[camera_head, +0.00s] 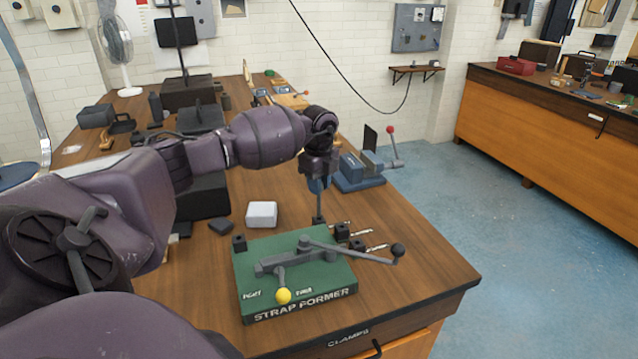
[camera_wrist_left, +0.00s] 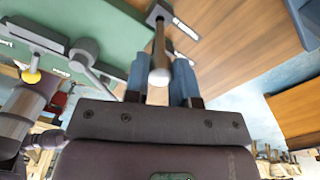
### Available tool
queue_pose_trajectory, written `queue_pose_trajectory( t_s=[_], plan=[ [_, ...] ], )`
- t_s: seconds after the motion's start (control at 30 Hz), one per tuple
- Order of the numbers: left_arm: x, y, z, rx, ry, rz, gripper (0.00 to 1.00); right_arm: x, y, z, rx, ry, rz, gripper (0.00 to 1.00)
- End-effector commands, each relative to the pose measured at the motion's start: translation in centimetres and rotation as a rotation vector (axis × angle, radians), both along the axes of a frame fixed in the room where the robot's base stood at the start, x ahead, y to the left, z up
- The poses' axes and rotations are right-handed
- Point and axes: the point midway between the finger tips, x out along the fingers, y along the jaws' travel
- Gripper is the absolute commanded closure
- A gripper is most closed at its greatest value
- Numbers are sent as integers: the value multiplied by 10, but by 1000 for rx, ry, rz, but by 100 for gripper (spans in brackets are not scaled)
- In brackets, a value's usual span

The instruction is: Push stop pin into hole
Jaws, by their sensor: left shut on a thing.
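My left gripper (camera_head: 319,186) points down above the back edge of the green strap former base (camera_head: 262,300). In the left wrist view its two blue fingers (camera_wrist_left: 160,80) are shut on the stop pin, a grey rod with a rounded, brownish near end (camera_wrist_left: 159,68). The pin also shows as a thin dark rod below the fingers (camera_head: 319,205) in the head view. Its far end meets a small dark block (camera_wrist_left: 158,12) at the base's edge; I cannot tell how deep it sits in any hole. My right gripper is not in view.
The former carries a grey lever with a black knob (camera_head: 397,250) and a yellow-knobbed handle (camera_head: 283,296). A white block (camera_head: 261,214) and a blue vise (camera_head: 358,172) stand nearby. The bench's front right is clear.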

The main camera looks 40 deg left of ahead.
Motion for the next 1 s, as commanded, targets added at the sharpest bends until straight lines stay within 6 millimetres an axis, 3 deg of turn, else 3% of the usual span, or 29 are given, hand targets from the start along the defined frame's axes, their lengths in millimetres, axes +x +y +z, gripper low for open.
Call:
queue_pose_trajectory(
  t_s=[1.0],
  plan=[
    [0, 0, 0, 0, 0, -20, 100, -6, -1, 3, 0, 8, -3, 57]
  ],
)
